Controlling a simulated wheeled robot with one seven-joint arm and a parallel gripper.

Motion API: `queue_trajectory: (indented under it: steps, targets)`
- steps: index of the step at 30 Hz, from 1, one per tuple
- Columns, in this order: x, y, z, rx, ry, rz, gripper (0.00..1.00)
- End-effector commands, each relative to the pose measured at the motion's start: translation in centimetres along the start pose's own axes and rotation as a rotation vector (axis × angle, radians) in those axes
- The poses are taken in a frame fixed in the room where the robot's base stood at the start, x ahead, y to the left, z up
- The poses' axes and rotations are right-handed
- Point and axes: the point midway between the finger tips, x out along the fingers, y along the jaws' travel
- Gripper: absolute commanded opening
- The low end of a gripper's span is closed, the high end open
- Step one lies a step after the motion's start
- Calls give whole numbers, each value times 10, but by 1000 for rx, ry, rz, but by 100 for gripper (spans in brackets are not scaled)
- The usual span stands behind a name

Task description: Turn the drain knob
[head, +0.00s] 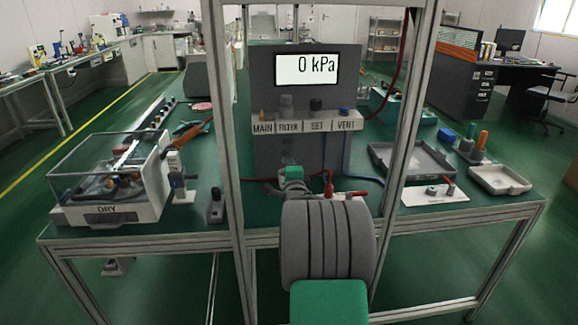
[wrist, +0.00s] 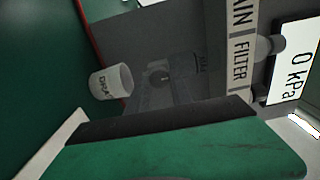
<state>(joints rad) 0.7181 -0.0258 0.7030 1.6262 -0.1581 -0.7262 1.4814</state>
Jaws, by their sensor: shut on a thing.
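The drain knob (wrist: 160,75) appears as a small, dark round part low on the grey panel in the wrist view, to the left of the FILTER label. It is dim and hard to make out. My gripper (wrist: 167,92) reaches up to it from the bottom of the wrist view and is shut on it; the contact itself is mostly hidden. A white cup with a DRAIN-like marking (wrist: 110,82) stands beside the knob.
The grey panel (head: 290,150) reads 0 kPa on its display (head: 306,68), above MAIN, FILTER, SET and VENT labels. Frame posts stand on both sides of my arm. A DRY box (head: 105,212) is at left; a grey tray (head: 410,178) and a white tray (head: 500,191) are at right.

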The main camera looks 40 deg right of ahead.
Motion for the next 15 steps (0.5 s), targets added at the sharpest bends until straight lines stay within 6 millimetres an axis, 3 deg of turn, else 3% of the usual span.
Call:
queue_trajectory:
  steps: [3,4,11,15]
  targets:
    - [0,0,0,1,0,0,0]
    - [0,0,0,1,0,0,29]
    - [0,0,0,0,0,0,48]
    - [0,0,0,-1,0,0,48]
